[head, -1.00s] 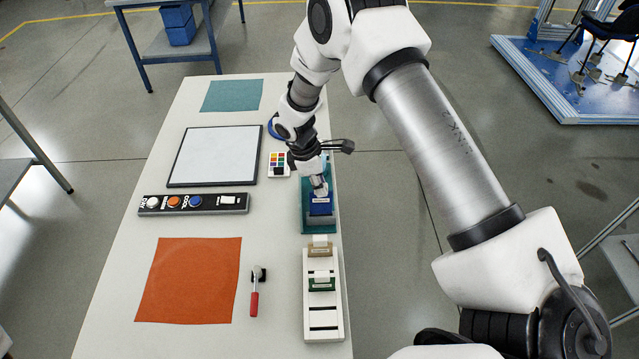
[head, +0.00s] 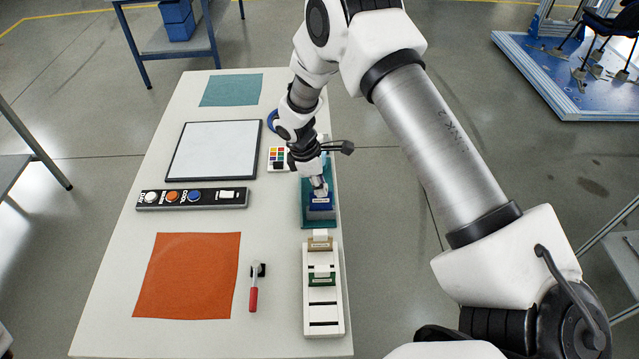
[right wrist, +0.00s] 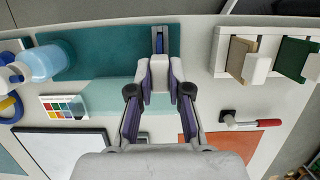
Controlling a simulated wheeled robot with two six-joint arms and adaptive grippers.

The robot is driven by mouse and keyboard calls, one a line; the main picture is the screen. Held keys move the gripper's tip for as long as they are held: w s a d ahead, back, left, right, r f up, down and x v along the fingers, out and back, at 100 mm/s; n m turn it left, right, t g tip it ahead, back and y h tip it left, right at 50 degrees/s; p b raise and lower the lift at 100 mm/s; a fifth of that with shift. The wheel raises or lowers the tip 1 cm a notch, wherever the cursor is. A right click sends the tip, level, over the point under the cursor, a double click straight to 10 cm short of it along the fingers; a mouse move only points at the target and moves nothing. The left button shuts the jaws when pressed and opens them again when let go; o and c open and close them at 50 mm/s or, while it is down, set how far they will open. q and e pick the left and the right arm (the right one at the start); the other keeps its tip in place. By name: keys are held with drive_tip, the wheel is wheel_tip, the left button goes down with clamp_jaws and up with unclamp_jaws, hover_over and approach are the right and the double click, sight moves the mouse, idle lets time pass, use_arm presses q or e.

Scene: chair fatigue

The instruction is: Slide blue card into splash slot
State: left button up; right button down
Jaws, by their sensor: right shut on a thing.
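The blue card (head: 320,200) is at the teal mat (head: 305,213) on the table's right side, just above or against a grey-blue block (head: 320,215). I cannot tell whether its lower edge is in a slot. My right gripper (head: 319,188) is shut on the card from above. In the right wrist view the closed fingers (right wrist: 160,72) have a narrow blue edge of the card (right wrist: 159,40) beyond them. No slot label is readable, so I cannot tell which is the splash slot. My left gripper is not in view.
A white rack (head: 309,300) with a brown card (head: 320,243) and a green card (head: 322,280) stands nearer on the right. A clear blue bottle (right wrist: 45,62) stands left in the wrist view. A red-handled tool (head: 253,299) lies by the orange mat (head: 188,275).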

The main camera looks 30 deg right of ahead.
drive_tip(key=shift+f+b, duration=0.3)
drive_tip(key=shift+f, duration=0.25)
drive_tip(key=c, duration=1)
unclamp_jaws()
drive_tip(key=v, duration=1.2)
drive_tip(key=shift+w, duration=0.1)
